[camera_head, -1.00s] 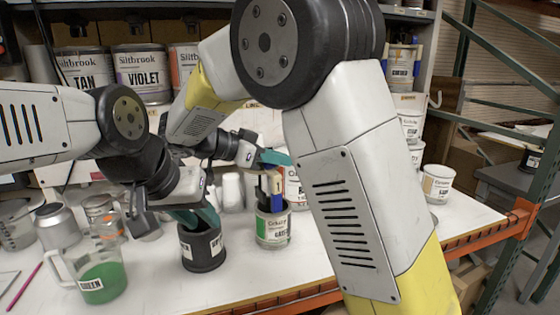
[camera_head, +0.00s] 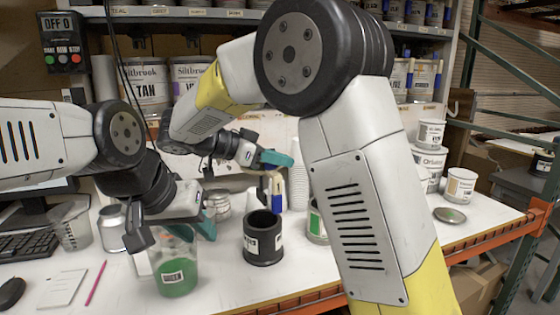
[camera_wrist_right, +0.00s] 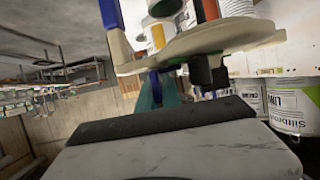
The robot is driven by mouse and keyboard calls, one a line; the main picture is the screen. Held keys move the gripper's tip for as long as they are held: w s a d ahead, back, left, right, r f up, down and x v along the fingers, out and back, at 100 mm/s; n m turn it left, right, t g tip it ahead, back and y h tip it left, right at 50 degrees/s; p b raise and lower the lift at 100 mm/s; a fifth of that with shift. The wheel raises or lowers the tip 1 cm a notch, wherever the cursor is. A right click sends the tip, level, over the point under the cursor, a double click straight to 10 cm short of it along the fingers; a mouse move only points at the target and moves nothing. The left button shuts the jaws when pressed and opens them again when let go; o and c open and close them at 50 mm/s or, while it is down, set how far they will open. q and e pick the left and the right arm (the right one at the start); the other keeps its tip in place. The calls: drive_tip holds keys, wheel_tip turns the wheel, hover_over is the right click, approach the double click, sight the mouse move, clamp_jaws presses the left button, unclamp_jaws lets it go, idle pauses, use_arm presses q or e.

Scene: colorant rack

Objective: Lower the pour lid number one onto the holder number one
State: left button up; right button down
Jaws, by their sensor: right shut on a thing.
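My right gripper (camera_head: 275,158) hangs above the bench in the middle of the head view. It is shut on a flat, pale, rounded piece, which I take for the pour lid (camera_wrist_right: 225,38), seen nearly edge-on across the upper part of the right wrist view. I cannot make out the lid in the head view. Teal fingers (camera_wrist_right: 168,88) show beneath it in the wrist view. My left gripper (camera_head: 194,230) is at the rim of the clear measuring jug (camera_head: 176,278) with green contents; its fingers look apart. I cannot single out the holder number one.
A black labelled pot (camera_head: 263,248) stands below my right gripper, with a green-labelled can (camera_head: 316,228) beside it. A blue-and-wood brush (camera_head: 277,192) shows above the pot. Labelled cans (camera_head: 459,187) stand at the right. The bench front (camera_head: 235,294) is fairly clear.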

drive_tip(key=shift+f, duration=0.1)
wheel_tip(320, 180, down, 15)
drive_tip(key=shift+r, duration=0.2)
idle(1.0)
drive_tip(key=shift+f, duration=0.6)
idle(0.7)
drive_tip(key=c, duration=1.5)
unclamp_jaws()
drive_tip(key=shift+o, duration=0.2)
drive_tip(key=shift+r, duration=0.1)
